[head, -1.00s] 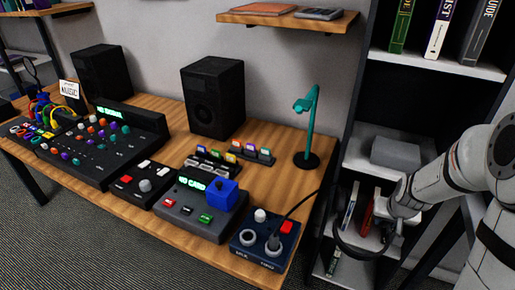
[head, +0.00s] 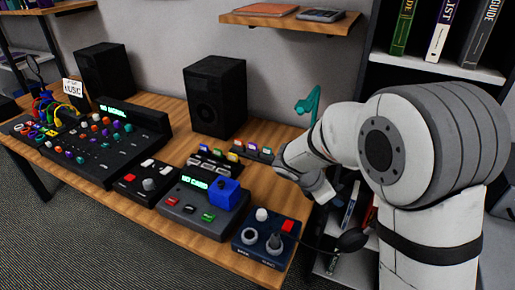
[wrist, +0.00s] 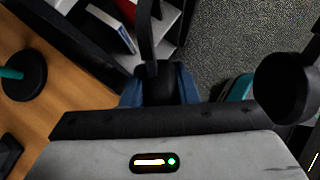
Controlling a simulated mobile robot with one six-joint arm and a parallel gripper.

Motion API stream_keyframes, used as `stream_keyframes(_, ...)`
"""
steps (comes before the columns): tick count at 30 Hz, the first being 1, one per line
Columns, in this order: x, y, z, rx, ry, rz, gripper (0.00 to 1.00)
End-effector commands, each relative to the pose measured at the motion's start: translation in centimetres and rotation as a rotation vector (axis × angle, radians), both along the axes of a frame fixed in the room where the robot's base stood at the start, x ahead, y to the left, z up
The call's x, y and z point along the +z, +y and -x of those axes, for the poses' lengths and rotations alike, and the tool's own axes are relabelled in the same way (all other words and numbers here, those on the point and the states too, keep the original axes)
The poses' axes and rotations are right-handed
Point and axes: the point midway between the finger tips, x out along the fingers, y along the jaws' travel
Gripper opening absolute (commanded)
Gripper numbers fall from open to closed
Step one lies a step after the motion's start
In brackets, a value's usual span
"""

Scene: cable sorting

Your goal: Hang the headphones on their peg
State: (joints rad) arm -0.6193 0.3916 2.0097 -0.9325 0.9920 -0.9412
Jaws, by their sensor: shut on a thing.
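My gripper (wrist: 160,92) is shut on the black headphones, with its blue fingers on either side of the dark band (wrist: 147,35) in the wrist view. A round black ear cup (wrist: 285,88) hangs at the right there. In the head view an ear cup (head: 350,241) shows below my wrist, at the table's right end, with a thin cable running to the jack box. A teal stand with a short arm at its top (head: 308,103) stands on the table behind my arm. Its round black base (wrist: 24,76) shows at left in the wrist view. My fingers are hidden in the head view.
The wooden table (head: 262,205) holds a jack box (head: 262,238), a card device (head: 203,203), a mixer (head: 95,145) and a black speaker (head: 215,95). A shelf unit with books (head: 438,28) stands to the right. A wall shelf (head: 290,20) is above.

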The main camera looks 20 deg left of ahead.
Motion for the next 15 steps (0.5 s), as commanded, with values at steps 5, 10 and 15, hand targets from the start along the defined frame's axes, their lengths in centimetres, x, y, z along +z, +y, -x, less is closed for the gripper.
stream_keyframes(5, 3.0, 4.4, -0.1, 0.359, -0.155, 0.149, 0.00)
stream_keyframes(10, 6.2, 9.5, 0.3, 0.661, -0.326, 0.226, 0.00)
stream_keyframes(15, 9.6, 15.1, 1.6, 0.913, -0.486, 0.247, 0.00)
